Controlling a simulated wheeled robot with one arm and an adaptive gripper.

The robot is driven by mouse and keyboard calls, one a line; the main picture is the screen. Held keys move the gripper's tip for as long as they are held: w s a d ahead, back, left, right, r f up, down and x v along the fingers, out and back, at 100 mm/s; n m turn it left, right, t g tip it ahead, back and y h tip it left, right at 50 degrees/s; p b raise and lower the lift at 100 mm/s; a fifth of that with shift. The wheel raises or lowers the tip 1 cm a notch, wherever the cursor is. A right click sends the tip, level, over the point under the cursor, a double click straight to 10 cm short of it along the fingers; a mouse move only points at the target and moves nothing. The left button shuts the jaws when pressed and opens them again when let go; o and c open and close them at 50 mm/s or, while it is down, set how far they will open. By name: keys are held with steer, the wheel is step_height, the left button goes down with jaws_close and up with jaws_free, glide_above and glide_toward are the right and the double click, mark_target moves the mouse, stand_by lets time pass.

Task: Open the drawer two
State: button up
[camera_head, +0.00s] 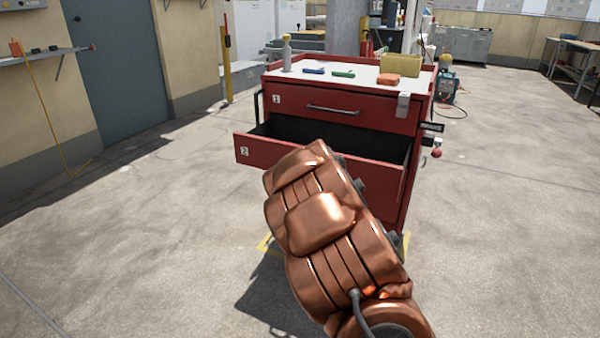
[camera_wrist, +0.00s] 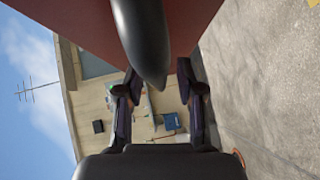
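The red tool cabinet (camera_head: 345,114) stands ahead in the head view. Drawer two (camera_head: 262,151), marked with a 2 label, is pulled out, and its dark inside shows. My copper-coloured arm covers the middle of its front, so its handle and my gripper are hidden in that view. In the wrist view my gripper (camera_wrist: 157,82) has its two dark fingers apart. A thick dark curved bar (camera_wrist: 138,35), apparently the drawer handle, reaches down from the red surface (camera_wrist: 80,22) towards the space between the fingertips. I cannot tell whether a finger touches it.
Drawer one (camera_head: 310,106) above is shut. A spray bottle (camera_head: 286,54), a blue tool, a green tool, an orange block (camera_head: 388,79) and a yellow bin (camera_head: 400,64) are on the cabinet top. The concrete floor (camera_head: 510,210) is open on both sides.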

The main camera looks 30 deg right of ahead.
steer(key=shift+s, duration=0.1)
steer(key=v, duration=0.7)
stand_by(0.4)
steer(key=shift+s+a+r, duration=0.1)
steer(key=shift+s, duration=0.05)
steer(key=s+a+r+m+g+h+p, duration=0.1)
steer(key=s+r+m+g+p, duration=0.25)
steer(key=r+p, duration=0.35)
steer(key=s+a+r+m+g+h+p, duration=0.25)
steer(key=s+r+m+p, duration=0.25)
steer(key=r+p, duration=0.25)
steer(key=s+a+r+m+g+y+p, duration=0.1)
steer(key=s+a+r+g+p, duration=0.3)
steer(key=s, duration=0.6)
steer(key=s+a+r+m+g+y+p, duration=0.2)
steer(key=s+a+r+g+y+p, duration=0.2)
steer(key=s+a+r+p, duration=0.4)
steer(key=s+a+r+m+g+y+p, duration=0.2)
steer(key=s+a+r+p, duration=0.4)
steer(key=s+a+p, duration=0.4)
steer(key=s+a+g, duration=0.1)
steer(key=s+a, duration=0.1)
steer(key=s, duration=0.2)
steer(key=shift+s+a+r+g, duration=0.2)
steer(key=shift+a+r+g, duration=0.15)
steer(key=shift+r+g, duration=0.05)
